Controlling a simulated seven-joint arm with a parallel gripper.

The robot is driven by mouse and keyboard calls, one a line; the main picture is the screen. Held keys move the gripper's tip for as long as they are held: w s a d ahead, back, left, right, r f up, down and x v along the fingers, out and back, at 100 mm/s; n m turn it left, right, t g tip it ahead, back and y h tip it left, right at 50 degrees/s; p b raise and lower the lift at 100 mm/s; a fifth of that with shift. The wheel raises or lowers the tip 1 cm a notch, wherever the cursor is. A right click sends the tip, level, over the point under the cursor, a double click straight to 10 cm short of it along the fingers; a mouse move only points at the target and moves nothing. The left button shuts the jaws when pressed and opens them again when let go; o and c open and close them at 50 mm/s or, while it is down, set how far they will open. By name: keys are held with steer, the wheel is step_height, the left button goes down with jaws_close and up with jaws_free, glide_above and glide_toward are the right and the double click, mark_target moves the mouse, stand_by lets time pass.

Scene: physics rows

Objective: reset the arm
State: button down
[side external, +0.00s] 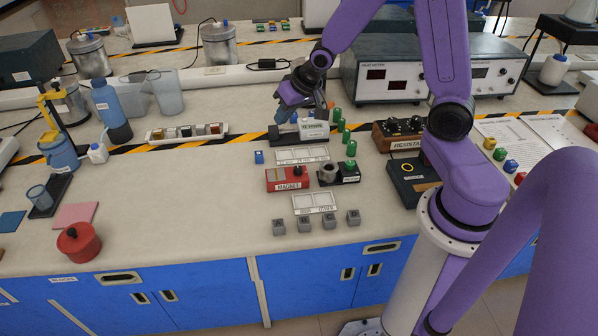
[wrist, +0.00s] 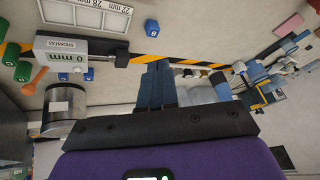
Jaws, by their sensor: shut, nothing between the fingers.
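My gripper (side external: 290,112) hangs over the middle of the bench, at the end of my purple arm. It is just by the white thickness gauge with its dark base (side external: 314,129); I cannot tell whether they touch in this view. In the wrist view the fingers of my gripper (wrist: 156,78) are together with nothing between them. There the gauge, with a display reading 0 mm (wrist: 77,55), lies to the left of the fingers, apart from them.
Green pieces (side external: 351,148) stand right of the gauge. A blue block (side external: 259,157), red magnet box (side external: 287,179) and several grey cubes (side external: 303,223) lie nearer the front. Metal-cased instruments (side external: 385,75) stand behind. Bare bench (side external: 190,190) lies to the left.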

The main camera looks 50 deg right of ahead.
steer(key=s+a+r+n+g, duration=0.35)
steer(key=s+a+n, duration=0.55)
steer(key=s, duration=0.6)
steer(key=s+r+n+g, duration=0.2)
steer(key=s+n, duration=0.4)
steer(key=s, duration=0.8)
steer(key=shift+r+h, duration=0.3)
steer(key=shift+r, duration=0.25)
